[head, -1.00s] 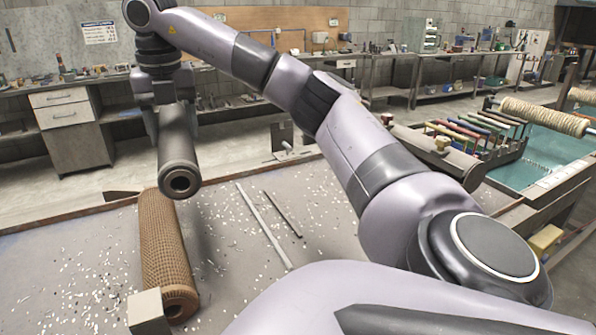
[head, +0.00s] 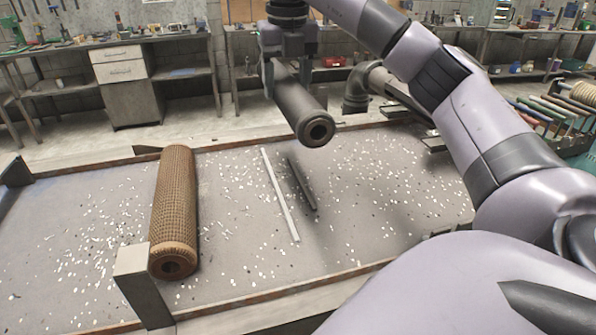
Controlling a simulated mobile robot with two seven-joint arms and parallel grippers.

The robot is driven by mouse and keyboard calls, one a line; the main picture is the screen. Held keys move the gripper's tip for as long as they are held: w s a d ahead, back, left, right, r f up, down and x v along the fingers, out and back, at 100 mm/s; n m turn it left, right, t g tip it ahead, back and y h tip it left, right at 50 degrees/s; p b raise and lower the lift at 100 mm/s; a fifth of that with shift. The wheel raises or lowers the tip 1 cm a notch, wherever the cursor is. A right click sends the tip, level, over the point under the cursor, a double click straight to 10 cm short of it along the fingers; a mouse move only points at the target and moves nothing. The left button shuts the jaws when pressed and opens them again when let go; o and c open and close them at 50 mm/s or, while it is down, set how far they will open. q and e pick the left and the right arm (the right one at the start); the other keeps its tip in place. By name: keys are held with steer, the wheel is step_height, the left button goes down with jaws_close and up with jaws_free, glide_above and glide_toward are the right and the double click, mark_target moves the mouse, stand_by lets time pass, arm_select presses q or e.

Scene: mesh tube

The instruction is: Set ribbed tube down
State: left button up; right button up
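A dark grey tube (head: 300,108) with a stepped collar and open near end hangs above the table, tilted with its near end lower. I take it as the ribbed tube, though ribs are hard to make out. My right gripper (head: 287,76) is shut on its far part from above, one finger on each side. The tube is clear of the tabletop (head: 385,190). A brown mesh-patterned tube (head: 174,210) lies on the table to the left, apart from the held one. My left gripper is not in view.
A pale rod (head: 280,195) and a shorter dark bar (head: 301,184) lie below the held tube. White chips are scattered around. A grey block (head: 140,285) stands by the brown tube's near end. Low rims edge the table. Its right part is free of large objects.

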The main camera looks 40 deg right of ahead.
steer(key=shift+f+b, duration=1.25)
steer(key=shift+f, duration=8.15)
steer(key=shift+f, duration=0.15)
steer(key=o, duration=1.2)
step_height(320, 180, up, 12)
steer(key=s, duration=0.1)
steer(key=shift+a, duration=0.4)
